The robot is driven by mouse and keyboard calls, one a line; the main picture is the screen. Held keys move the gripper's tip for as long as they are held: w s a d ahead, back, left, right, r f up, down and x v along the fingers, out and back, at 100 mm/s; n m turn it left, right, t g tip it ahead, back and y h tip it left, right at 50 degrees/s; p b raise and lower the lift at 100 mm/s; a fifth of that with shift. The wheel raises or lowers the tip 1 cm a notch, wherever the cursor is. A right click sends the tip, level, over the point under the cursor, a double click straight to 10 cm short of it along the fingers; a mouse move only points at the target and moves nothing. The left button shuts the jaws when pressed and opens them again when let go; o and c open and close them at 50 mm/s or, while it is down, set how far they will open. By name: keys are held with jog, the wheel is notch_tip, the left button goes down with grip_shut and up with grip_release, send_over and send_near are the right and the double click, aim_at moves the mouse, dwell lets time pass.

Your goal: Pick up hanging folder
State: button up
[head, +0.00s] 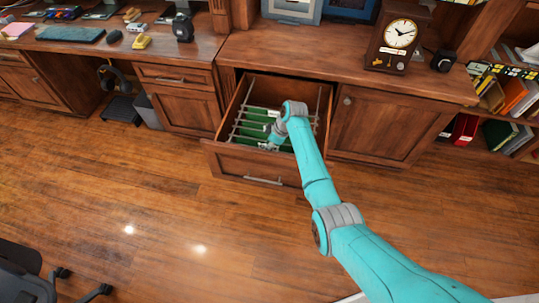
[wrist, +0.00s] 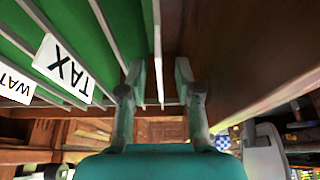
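Green hanging folders (head: 254,125) hang in the pulled-out wooden drawer (head: 251,164) in the head view. My gripper (head: 268,146) reaches down into the drawer near its front, among the folders. In the wrist view, green folders (wrist: 112,18) with pale top rails fill the upper left. One has a white "TAX" label (wrist: 63,67), and another has a partly cut-off label (wrist: 12,83). My gripper (wrist: 158,72) is open there, with a pale folder rail (wrist: 158,50) between its two spread fingers. I cannot tell whether either finger touches it.
The drawer's wooden wall (wrist: 240,45) is close to the right finger. The wooden counter (head: 310,62) above the drawer holds a clock (head: 397,35). A closed cabinet door (head: 383,125) is right of the drawer. The wood floor (head: 150,215) in front is clear, with a chair at the lower left.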

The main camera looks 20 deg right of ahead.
grip_shut()
jog(key=shift+r, duration=0.1)
